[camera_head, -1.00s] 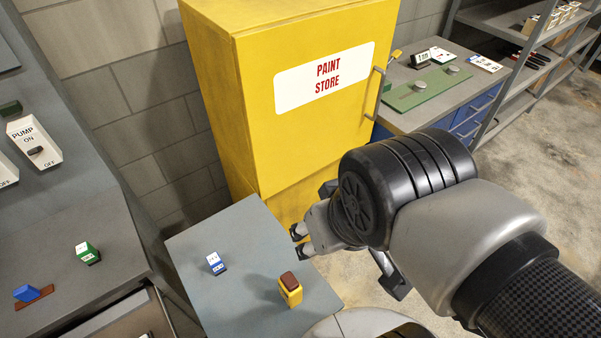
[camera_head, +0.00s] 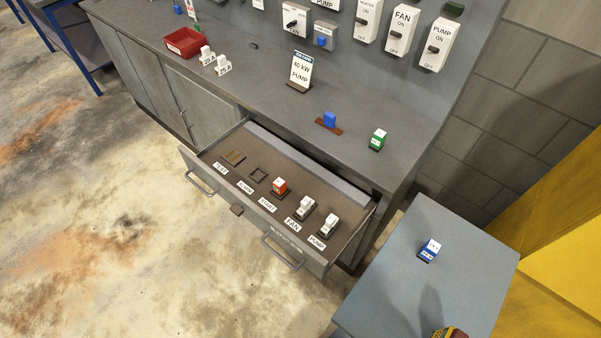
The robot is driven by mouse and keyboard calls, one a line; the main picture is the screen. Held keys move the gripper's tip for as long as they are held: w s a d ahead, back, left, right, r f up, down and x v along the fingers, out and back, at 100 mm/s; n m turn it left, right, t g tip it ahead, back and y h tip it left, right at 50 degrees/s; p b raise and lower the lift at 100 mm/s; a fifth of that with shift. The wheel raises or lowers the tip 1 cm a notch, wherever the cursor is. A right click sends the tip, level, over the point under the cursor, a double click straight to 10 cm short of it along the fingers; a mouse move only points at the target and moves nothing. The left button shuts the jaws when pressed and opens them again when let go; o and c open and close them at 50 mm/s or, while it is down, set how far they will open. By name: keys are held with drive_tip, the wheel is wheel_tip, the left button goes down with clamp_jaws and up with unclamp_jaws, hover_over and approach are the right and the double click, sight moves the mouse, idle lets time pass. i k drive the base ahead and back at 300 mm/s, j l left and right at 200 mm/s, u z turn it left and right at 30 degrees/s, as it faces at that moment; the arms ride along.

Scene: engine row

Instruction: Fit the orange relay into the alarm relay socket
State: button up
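The orange relay (camera_head: 280,186) stands in the open drawer (camera_head: 345,255), at the place lined up with the label that seems to read LIGHT (camera_head: 267,204). The alarm relay socket (camera_head: 258,175) is a small dark square frame left of it, behind the ALARM label (camera_head: 245,187), and looks empty. My gripper is outside this view, so its state does not show.
A blue-and-white block (camera_head: 430,250) stands on the side table (camera_head: 385,285).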

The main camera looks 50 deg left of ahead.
sight(248, 158)
drive_tip(key=u, duration=2.25)
